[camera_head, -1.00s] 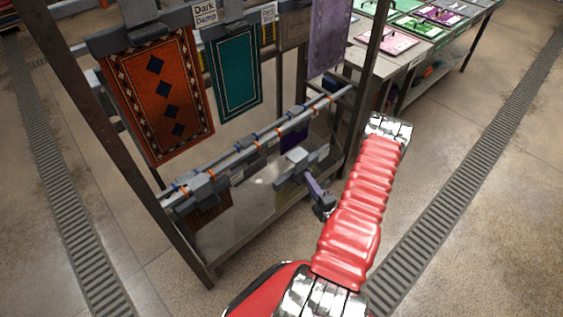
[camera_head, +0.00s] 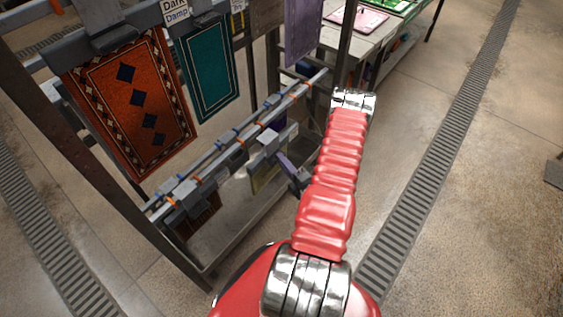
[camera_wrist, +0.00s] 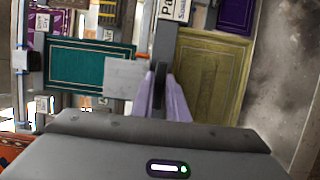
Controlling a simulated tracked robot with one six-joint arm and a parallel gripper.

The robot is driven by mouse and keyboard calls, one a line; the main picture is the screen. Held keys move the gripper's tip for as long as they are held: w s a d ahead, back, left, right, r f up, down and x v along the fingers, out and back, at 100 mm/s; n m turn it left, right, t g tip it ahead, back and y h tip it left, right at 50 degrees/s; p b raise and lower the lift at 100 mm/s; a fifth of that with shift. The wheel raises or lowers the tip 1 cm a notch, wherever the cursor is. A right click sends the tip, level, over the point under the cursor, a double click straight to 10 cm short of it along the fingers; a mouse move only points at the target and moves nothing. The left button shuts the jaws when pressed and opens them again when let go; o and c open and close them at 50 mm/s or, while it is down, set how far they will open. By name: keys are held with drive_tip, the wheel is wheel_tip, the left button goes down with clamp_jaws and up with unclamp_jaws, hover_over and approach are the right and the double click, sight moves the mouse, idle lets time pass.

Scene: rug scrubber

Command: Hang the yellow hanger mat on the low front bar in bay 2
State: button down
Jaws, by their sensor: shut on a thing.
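The yellow mat (camera_wrist: 210,75) hangs from a grey hanger (camera_head: 266,145). In the head view only a narrow part of the yellow mat (camera_head: 268,174) shows below the hanger. My gripper (camera_wrist: 160,95), with pale purple fingers, is shut on the hanger. It also shows in the head view (camera_head: 285,166), at the right of the hanger. The low front bar (camera_head: 219,163), with orange clips, runs diagonally across the rack. The held hanger appears close to the bar's near side; I cannot tell if they touch. Bay numbers are not readable.
Another grey hanger (camera_head: 182,203) sits at the low bars' left end. An orange mat (camera_head: 130,105) and a teal mat (camera_head: 209,75) hang higher. A rack post (camera_head: 343,50) stands close to my arm.

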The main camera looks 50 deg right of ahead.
sight(265, 150)
drive_tip(key=shift+w, duration=0.2)
drive_tip(key=shift+w+a, duration=0.15)
drive_tip(key=shift+w, duration=4.15)
drive_tip(key=shift+f, duration=1.45)
